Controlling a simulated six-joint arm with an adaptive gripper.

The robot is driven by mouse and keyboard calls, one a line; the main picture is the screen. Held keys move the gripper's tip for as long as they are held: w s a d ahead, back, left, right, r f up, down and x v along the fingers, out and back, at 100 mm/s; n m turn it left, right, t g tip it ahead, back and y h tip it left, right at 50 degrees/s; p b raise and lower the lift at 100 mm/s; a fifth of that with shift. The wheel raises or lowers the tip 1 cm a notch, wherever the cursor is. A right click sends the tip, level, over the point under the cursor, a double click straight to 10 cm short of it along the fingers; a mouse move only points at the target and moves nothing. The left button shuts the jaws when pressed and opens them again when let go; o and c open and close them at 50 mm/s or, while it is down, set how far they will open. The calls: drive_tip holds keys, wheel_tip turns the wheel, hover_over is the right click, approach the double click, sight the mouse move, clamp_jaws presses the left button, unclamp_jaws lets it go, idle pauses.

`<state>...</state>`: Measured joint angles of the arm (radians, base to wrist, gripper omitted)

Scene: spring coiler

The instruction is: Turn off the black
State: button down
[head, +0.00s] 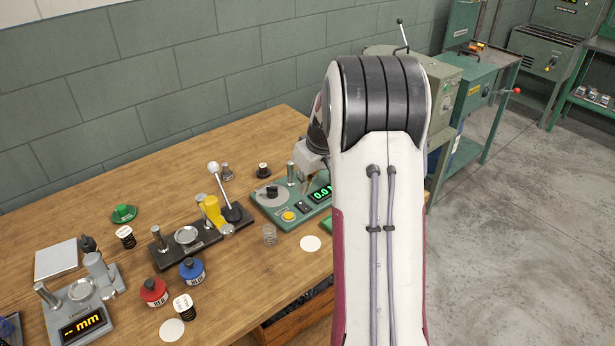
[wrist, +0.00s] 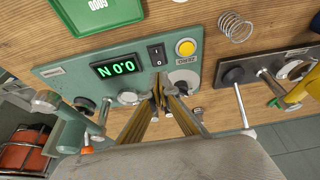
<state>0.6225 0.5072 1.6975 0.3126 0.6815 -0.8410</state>
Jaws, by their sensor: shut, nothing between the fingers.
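A green tester (wrist: 75,85) with a lit green display (wrist: 118,67) sits on the wooden bench. In the wrist view the display reads upside down, about 0.0 N. A black rocker switch (wrist: 156,54) is set in its top between the display and a yellow button (wrist: 186,47). The switch also shows in the head view (head: 303,207). My gripper (wrist: 160,88) is shut and empty over the tester's panel, its tips near the switch and beside a grey knob plate. I cannot tell whether the tips touch anything. In the head view my arm hides part of the tester.
A loose spring (wrist: 234,27) lies near the tester. A black fixture (head: 190,240) with a lever and yellow part stands to its left.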

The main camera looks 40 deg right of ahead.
sight(304, 206)
drive_tip(key=shift+s+x, duration=0.2)
drive_tip(key=shift+x, duration=0.9)
drive_tip(key=shift+s+x, duration=0.2)
drive_tip(key=shift+x, duration=0.9)
drive_tip(key=shift+f, duration=0.15)
drive_tip(key=shift+w+f, duration=0.15)
drive_tip(key=shift+f, duration=0.15)
drive_tip(key=shift+s, duration=0.85)
drive_tip(key=shift+r, duration=0.2)
drive_tip(key=shift+v, duration=0.9)
drive_tip(key=v, duration=1.1)
drive_tip(key=shift+w+r, duration=0.15)
drive_tip(key=shift+r, duration=0.35)
